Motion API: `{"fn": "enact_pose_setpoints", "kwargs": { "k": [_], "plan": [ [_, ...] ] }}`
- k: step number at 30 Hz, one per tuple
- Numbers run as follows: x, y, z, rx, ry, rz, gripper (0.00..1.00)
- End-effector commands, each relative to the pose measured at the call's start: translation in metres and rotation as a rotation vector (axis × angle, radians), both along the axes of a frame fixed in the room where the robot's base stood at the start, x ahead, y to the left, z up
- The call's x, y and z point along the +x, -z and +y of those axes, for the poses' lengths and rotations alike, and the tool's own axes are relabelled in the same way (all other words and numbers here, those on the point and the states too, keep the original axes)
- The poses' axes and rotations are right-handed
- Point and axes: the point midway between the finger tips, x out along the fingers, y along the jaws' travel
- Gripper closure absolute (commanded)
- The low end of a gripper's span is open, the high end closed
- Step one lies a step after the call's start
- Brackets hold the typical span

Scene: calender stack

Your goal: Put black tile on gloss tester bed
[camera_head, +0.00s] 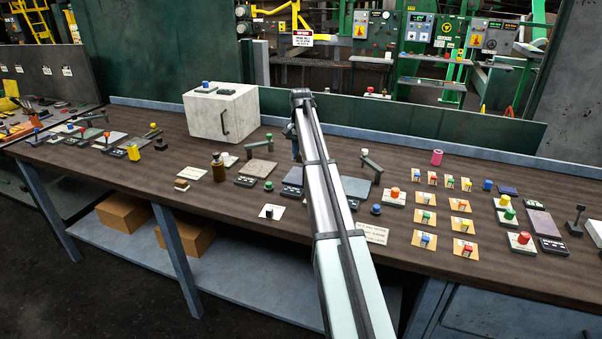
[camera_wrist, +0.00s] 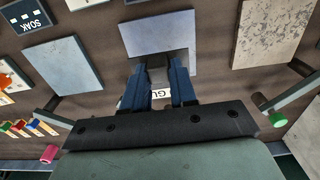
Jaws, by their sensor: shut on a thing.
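In the wrist view my gripper (camera_wrist: 160,68) is shut on a small dark piece, seemingly the black tile (camera_wrist: 150,60), between its blue fingertips. The tile is mostly hidden by the fingers. Its tip overlaps the lower part of a flat blue-grey plate (camera_wrist: 160,22), probably the gloss tester bed. A white label reading "GU" (camera_wrist: 157,93) shows between the fingers. I cannot tell whether the tile touches the plate or hangs above it. In the head view my gripper (camera_head: 294,150) is mostly hidden behind my arm, above the bench near a dark plate (camera_head: 293,176).
Another blue-grey plate (camera_wrist: 62,62) lies at left in the wrist view, beside a "SOAK" panel (camera_wrist: 30,18). A mottled plate (camera_wrist: 270,28) lies at right, near a green-knobbed lever (camera_wrist: 277,118). A white box (camera_head: 221,110) stands behind. Several coloured buttons fill the bench's right side.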

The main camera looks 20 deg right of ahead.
Motion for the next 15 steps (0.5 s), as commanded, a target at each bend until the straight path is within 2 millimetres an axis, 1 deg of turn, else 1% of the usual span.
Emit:
{"fn": "enact_pose_setpoints", "kwargs": {
  "k": [1,4,6,11,15],
  "plan": [
    [-0.001,0.01,0.0,0.0,0.0,0.001,1.0],
    [-0.001,0.026,0.001,0.001,0.001,0.002,1.0],
    [-0.001,0.034,0.0,0.001,0.001,0.001,1.0],
    [0.0,0.045,0.0,0.0,0.001,0.001,1.0],
    [-0.001,0.061,0.0,0.001,0.002,0.001,1.0]
  ]
}}
